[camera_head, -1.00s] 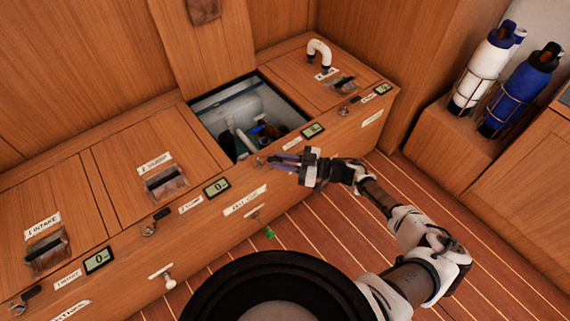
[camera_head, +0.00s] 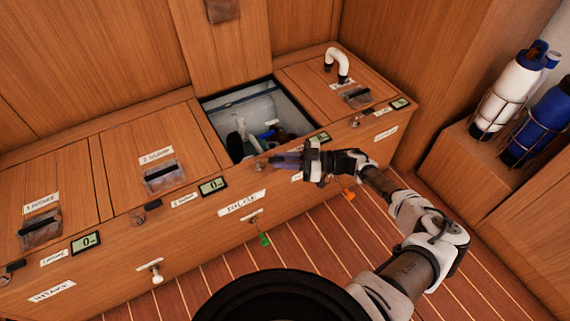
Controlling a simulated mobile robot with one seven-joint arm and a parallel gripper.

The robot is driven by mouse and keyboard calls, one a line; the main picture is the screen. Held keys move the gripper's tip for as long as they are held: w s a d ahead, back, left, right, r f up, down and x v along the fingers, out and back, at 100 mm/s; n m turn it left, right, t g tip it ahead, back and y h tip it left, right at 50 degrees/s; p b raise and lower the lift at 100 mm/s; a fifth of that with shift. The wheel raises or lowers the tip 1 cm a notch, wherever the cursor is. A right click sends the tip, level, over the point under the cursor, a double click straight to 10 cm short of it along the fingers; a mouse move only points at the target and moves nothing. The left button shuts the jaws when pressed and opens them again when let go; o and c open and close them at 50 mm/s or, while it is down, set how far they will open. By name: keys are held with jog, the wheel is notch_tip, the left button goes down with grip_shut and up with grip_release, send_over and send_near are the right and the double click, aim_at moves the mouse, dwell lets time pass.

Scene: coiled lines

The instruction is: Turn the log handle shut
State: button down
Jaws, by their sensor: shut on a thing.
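My gripper (camera_head: 277,162) points left along the front edge of the wooden bench, in front of the open compartment. Its dark fingers are shut on a small handle, which they mostly hide. A round metal fitting (camera_head: 259,167) of this handle shows just past the fingertips. I cannot read a label that names it as the log handle, or tell its exact angle. Two similar handles sit on the same edge, one at the left (camera_head: 139,217) and one at the right (camera_head: 356,121).
The open compartment (camera_head: 207,105) holds pipes and a blue-handled part. Small displays (camera_head: 212,187) line the bench edge. Racked bottles (camera_head: 503,92) stand at the right. The striped floor in front is clear.

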jog(key=shift+w+n+g, duration=0.2)
jog(key=shift+n+g, duration=0.1)
jog(key=shift+g, duration=0.1)
dwell(0.3)
jog(key=c, duration=1.3)
grip_release()
jog(key=d+b, duration=0.1)
jog(key=d, duration=1.3)
jog(key=shift+s, duration=0.15)
jog(key=shift+a, duration=0.1)
